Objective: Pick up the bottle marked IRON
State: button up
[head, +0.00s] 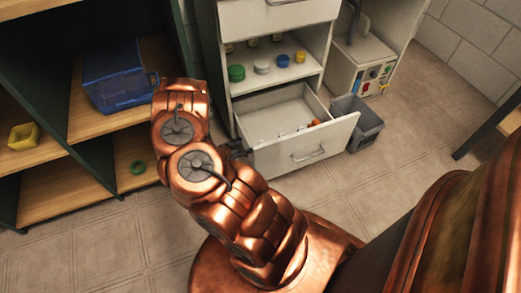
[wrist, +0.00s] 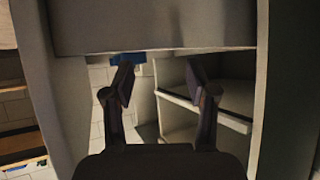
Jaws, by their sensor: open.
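No bottle with a readable IRON label shows in either view. My gripper (wrist: 160,80) is open and empty in the wrist view, its two dark fingers spread apart. In the head view my copper arm hides most of the gripper, beside the left side of an open drawer (head: 300,155). The drawer holds a few small pale items and an orange-brown item (head: 314,122), too small to identify.
Above the drawer, a shelf holds a green round item (head: 236,73), a grey one (head: 262,67), a blue one (head: 283,61) and a yellow one (head: 299,57). A grey bin (head: 357,122) stands right of the drawer. Left shelves hold a blue crate (head: 118,88) and yellow container (head: 24,136).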

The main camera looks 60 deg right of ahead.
aim_at(265, 141)
jog(key=shift+g+h, duration=0.7)
jog(key=s+d, duration=0.2)
jog(key=s, duration=0.1)
jog(key=shift+s+d+b, duration=0.15)
jog(key=shift+d+b, duration=0.1)
jog(key=shift+b, duration=0.05)
jog(key=shift+s+d, duration=0.15)
jog(key=shift+d, duration=0.15)
jog(key=shift+m, duration=0.3)
jog(key=b+x, duration=0.1)
jog(key=x, duration=0.5)
jog(key=shift+s+f+b, duration=0.2)
jog(key=shift+f+b, duration=0.05)
jog(key=shift+b, duration=0.1)
jog(key=shift+d+f, duration=0.1)
jog(key=shift+d, duration=0.5)
grip_shut()
